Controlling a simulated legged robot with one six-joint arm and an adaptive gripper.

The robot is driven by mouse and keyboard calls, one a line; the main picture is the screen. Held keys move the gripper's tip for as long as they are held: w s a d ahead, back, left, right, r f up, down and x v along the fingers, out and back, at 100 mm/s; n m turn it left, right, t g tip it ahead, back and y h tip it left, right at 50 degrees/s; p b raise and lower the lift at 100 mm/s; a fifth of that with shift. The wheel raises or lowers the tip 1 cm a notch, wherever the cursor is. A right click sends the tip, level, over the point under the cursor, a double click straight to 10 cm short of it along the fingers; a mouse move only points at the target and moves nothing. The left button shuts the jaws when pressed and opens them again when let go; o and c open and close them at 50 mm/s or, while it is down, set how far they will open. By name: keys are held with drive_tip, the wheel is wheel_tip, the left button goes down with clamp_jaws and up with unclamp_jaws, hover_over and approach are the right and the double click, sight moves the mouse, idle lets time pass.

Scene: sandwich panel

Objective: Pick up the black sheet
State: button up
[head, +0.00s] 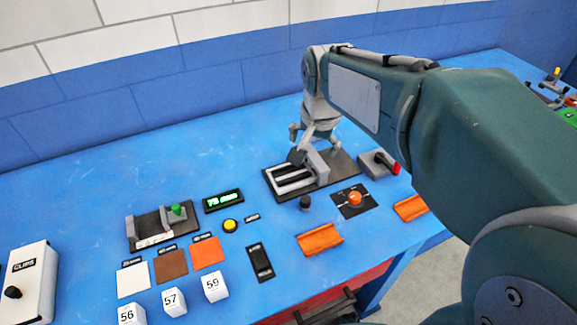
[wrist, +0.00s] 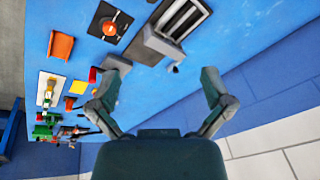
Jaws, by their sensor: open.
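No separate black sheet can be told with certainty. The slotted fixture (head: 314,183) has a dark base and a light frame with dark strips, which could be the sheet or slots; the frame also shows at the top of the wrist view (wrist: 182,16). A black rectangular piece (head: 260,262) lies flat near the table's front, and I cannot tell whether it is a sheet or a switch. My gripper (head: 310,143) is above the fixture, beside its grey block. In the wrist view its fingers (wrist: 162,68) are spread apart with nothing between them.
White (head: 132,278), brown (head: 170,266) and orange (head: 206,252) squares lie at the left front, with numbered white blocks before them. An orange knob (head: 355,198), a grey lever box (head: 376,165) and orange trays (head: 320,239) are nearby. The blue table (head: 90,195) is clear at the back left.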

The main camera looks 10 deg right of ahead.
drive_tip(key=w+f+m+g, duration=0.1)
drive_tip(key=w+f+m, duration=0.4)
drive_tip(key=w, duration=0.4)
drive_tip(key=m+g, duration=0.2)
drive_tip(key=m, duration=0.2)
hover_over(294, 174)
wheel_tip(294, 174, down, 11)
wheel_tip(294, 174, down, 10)
drive_tip(key=shift+w+f, duration=0.1)
drive_tip(key=shift+f, duration=0.05)
drive_tip(key=c, duration=0.9)
